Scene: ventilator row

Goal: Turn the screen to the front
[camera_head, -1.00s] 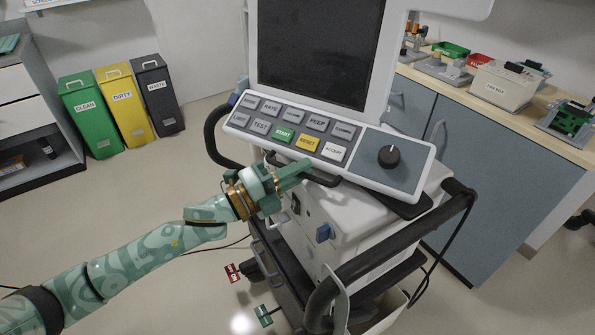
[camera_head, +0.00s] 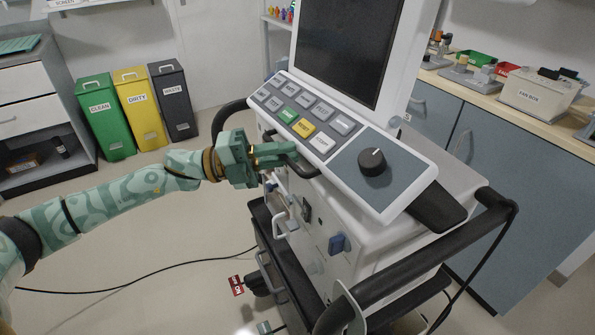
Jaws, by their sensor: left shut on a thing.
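The ventilator's dark screen (camera_head: 348,45) in its white frame stands at the top centre of the head view. The button panel (camera_head: 308,118) with grey, green and yellow keys and a black knob (camera_head: 372,162) slopes below it. Screen and panel sit at an angle on the white ventilator body (camera_head: 345,215). My left gripper (camera_head: 278,155) is at the panel's lower left edge, shut on the black handle (camera_head: 303,166) under the panel; its fingers hide part of the handle. My right gripper is not in view.
A black push rail (camera_head: 420,265) runs along the ventilator's near right side. Green, yellow and dark bins (camera_head: 143,108) stand at the left back. A counter (camera_head: 482,97) with boxes is at the right. A cable (camera_head: 130,287) crosses the open floor at the left.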

